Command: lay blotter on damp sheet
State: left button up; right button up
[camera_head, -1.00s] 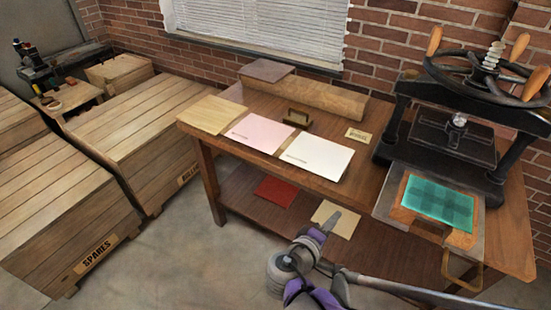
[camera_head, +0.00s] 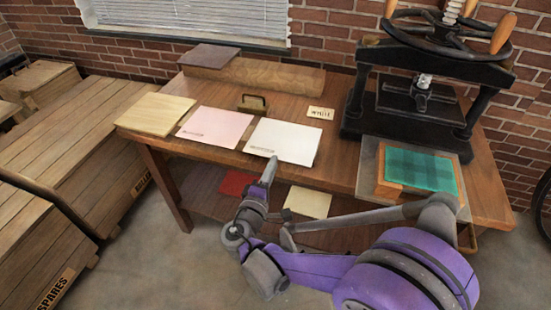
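A white sheet (camera_head: 283,141) and a pink sheet (camera_head: 214,127) lie flat side by side on the table, each with small print too fine to read. A teal checked sheet (camera_head: 422,168) lies on a wooden block on the press bed. I cannot tell by look which is the blotter or the damp sheet. My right gripper (camera_head: 269,171) points up at the white sheet's front edge, overlapping it in view; contact is unclear. Its fingers are seen edge-on, so its opening is unclear. My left gripper is out of view.
The black press (camera_head: 425,95) stands at the table's right end. A tan board (camera_head: 156,112) lies at the left end. A small brass-coloured holder (camera_head: 252,103) and a label card (camera_head: 320,113) stand behind the sheets. Red (camera_head: 236,183) and cream (camera_head: 307,202) sheets lie on the lower shelf.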

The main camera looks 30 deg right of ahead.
aim_at(275, 153)
jog(key=shift+x, duration=1.5)
grip_shut()
notch_tip(275, 153, up, 3)
jog(key=shift+r+p, duration=0.2)
jog(key=shift+p, duration=1.05)
jog(key=shift+f, duration=0.15)
jog(key=shift+a, duration=0.15)
